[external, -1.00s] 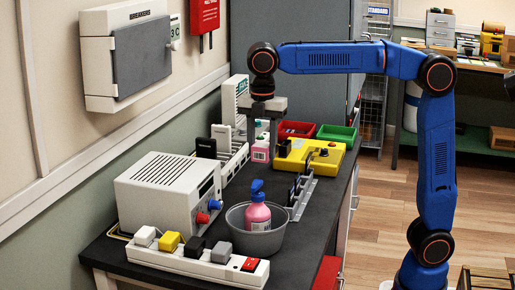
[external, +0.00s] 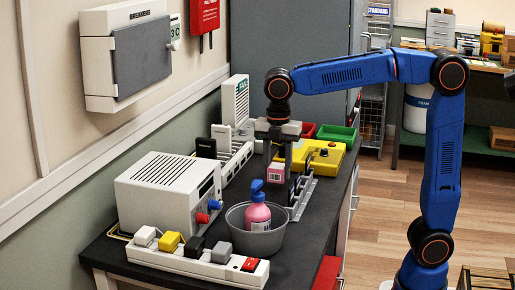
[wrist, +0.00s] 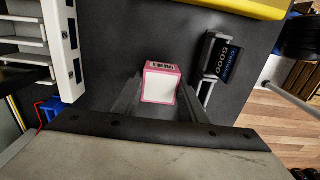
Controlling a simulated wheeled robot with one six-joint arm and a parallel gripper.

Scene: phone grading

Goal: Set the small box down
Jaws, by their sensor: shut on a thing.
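The small box (external: 276,173) is pink with a white face. It sits between the two fingers of my gripper (external: 277,170), over the black bench (external: 318,212) and just left of a metal rack (external: 302,198). In the wrist view the box (wrist: 160,84) shows a barcode strip along its far edge, and my gripper's fingers (wrist: 160,100) are closed on its sides. I cannot tell whether its underside touches the bench or hangs a little above it.
The rack holds a dark pack (wrist: 222,58) right of the box. A yellow device (external: 322,152) lies behind. A grey bowl (external: 238,240) with a pink bottle (external: 258,216) stands in front. A white slotted rack (external: 236,162) is left. Dark bench surface surrounds the box.

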